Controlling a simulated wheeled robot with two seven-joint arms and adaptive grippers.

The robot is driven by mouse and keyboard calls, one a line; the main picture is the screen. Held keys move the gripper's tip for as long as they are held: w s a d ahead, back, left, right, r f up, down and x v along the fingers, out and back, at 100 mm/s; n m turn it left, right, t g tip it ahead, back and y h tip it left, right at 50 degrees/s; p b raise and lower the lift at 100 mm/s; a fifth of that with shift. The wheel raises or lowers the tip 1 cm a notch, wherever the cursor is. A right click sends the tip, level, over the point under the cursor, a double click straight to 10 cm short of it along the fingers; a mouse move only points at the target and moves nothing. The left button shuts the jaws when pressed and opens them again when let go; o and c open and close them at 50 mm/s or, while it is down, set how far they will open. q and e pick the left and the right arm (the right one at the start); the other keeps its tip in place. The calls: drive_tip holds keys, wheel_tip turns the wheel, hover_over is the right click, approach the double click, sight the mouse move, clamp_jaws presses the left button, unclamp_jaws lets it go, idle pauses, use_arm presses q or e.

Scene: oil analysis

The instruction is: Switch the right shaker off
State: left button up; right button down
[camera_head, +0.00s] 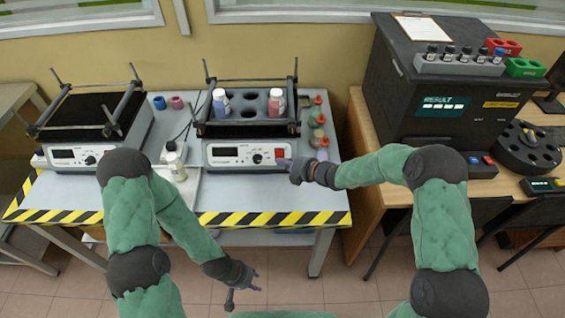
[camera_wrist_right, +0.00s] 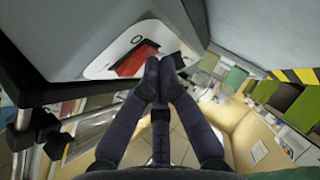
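My right gripper (camera_head: 284,164) is at the panel's right end, just below the switch. In the right wrist view its fingertips (camera_wrist_right: 159,66) are together, close beside the red switch (camera_wrist_right: 134,61); I cannot tell whether they touch it. My left gripper (camera_head: 243,291) is open and empty, low in front of the table.
Another shaker (camera_head: 65,154) stands at the left, with a small capped bottle (camera_head: 176,164) between the two. Red-topped vessels (camera_head: 318,120) stand right of the right shaker. A black analyser (camera_head: 400,95) is on the wooden desk at the right. Striped tape (camera_head: 230,219) marks the table's front edge.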

drive_tip(key=shift+r, duration=0.1)
use_arm(q)
drive_tip(key=shift+r+p, duration=0.5)
use_arm(e)
drive_tip(key=shift+r, duration=0.75)
use_arm(q)
drive_tip(key=shift+s, duration=0.1)
